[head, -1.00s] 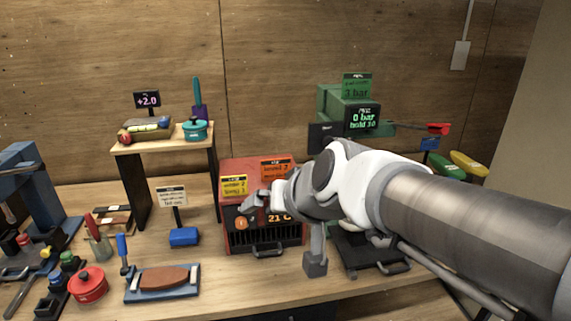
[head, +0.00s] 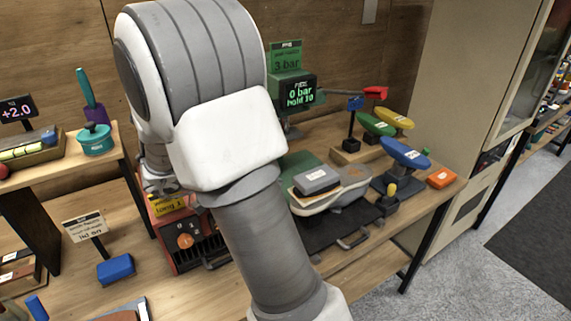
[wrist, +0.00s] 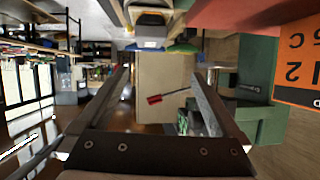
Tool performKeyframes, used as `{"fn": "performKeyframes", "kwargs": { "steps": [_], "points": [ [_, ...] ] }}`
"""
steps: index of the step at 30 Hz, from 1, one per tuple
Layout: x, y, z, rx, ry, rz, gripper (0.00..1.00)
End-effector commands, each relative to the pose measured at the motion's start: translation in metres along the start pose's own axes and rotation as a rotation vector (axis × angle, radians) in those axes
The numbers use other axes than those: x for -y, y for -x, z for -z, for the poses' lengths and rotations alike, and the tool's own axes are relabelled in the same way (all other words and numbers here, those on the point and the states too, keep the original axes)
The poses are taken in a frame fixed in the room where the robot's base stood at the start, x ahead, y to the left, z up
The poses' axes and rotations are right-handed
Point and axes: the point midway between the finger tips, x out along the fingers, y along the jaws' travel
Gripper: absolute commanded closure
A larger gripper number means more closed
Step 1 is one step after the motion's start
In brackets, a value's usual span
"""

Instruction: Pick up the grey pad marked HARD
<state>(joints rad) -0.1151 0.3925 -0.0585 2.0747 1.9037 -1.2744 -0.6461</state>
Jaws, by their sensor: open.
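I cannot pick out the pad surely in the wrist view.
A green press (head: 292,95) with a red-ended lever (head: 375,92) stands behind the sneaker. An orange block (head: 441,178) lies near the table's right edge.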

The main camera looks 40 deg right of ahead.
Motion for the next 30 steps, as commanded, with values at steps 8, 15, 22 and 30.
{"fn": "performKeyframes", "kwargs": {
  "steps": [8,15,22,30],
  "points": [
    [-0.020,-0.022,-0.005,-0.028,0.026,-0.105,0.00],
    [-0.025,-0.075,-0.004,-0.026,0.026,-0.103,0.00],
    [-0.028,-0.114,-0.003,-0.026,0.024,-0.100,0.00],
    [-0.028,-0.130,-0.002,-0.026,0.024,-0.099,0.00]
  ]
}}
